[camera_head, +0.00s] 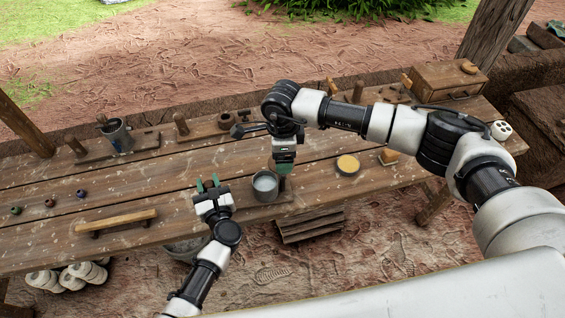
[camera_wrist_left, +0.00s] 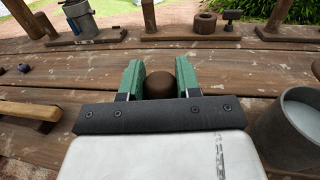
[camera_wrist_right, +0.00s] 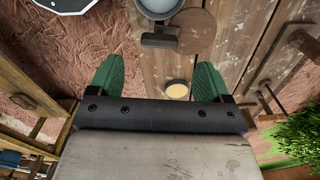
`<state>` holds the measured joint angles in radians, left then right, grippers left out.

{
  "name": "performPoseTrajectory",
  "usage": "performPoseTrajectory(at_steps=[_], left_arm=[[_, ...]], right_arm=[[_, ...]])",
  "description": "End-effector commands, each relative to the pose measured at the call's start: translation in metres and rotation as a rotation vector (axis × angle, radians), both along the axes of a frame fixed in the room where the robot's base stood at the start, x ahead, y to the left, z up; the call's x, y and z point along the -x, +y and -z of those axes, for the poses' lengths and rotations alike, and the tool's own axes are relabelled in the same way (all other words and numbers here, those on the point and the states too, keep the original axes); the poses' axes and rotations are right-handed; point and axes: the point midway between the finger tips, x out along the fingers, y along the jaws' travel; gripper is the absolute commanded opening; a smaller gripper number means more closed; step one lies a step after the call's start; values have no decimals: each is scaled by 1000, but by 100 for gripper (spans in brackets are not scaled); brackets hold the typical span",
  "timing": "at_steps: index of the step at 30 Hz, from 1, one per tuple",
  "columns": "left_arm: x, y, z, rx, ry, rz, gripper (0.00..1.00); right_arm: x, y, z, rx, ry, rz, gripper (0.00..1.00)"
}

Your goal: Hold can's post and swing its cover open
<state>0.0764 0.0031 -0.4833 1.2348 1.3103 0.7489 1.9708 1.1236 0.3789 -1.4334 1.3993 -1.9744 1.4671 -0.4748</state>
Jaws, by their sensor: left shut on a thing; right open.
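My left gripper (camera_head: 208,186) is left of the grey can (camera_head: 265,186). In the left wrist view its green fingers (camera_wrist_left: 160,78) are shut on a brown round-topped post (camera_wrist_left: 188,78). The can stands at the right of that view (camera_wrist_left: 297,128), its mouth uncovered and pale inside. A brown round disc (camera_wrist_right: 195,32), which looks like the cover, lies beside the can's mouth (camera_wrist_right: 159,8) in the right wrist view. A dark block (camera_wrist_right: 160,40) shows just below the can there. My right gripper (camera_head: 284,163) is open, with nothing between its fingers, above the can's right side.
A yellow-topped round dish (camera_head: 347,165) lies right of the can. A wooden bar (camera_head: 116,221) is at the front left. A tool cup (camera_head: 117,135), wooden stands and a wooden box (camera_head: 447,80) line the back. The table's middle left is mostly clear.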

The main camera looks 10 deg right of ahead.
Motion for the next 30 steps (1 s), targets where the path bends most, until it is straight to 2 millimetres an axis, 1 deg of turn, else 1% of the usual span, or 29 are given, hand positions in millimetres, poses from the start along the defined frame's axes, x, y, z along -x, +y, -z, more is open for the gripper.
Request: performPoseTrajectory(at_steps=[1,3,6,9,13,24,26,30], left_arm=[[0,0,0,0,1,0,0],[0,0,0,0,1,0,0],[0,0,0,0,1,0,0],[0,0,0,0,1,0,0],[0,0,0,0,1,0,0],[0,0,0,0,1,0,0],[0,0,0,-1,1,0,0],[0,0,0,-1,0,0,0]], right_arm=[[-1,0,-12,-2,-3,-1,79],[-1,0,-26,-2,-3,-1,79],[0,0,-41,-2,-2,-1,79],[0,0,-51,0,-1,0,79],[0,0,-56,-1,1,1,79],[0,0,-58,-1,0,1,79],[0,0,-61,-1,0,1,79],[-1,0,-73,-1,-3,0,79]])
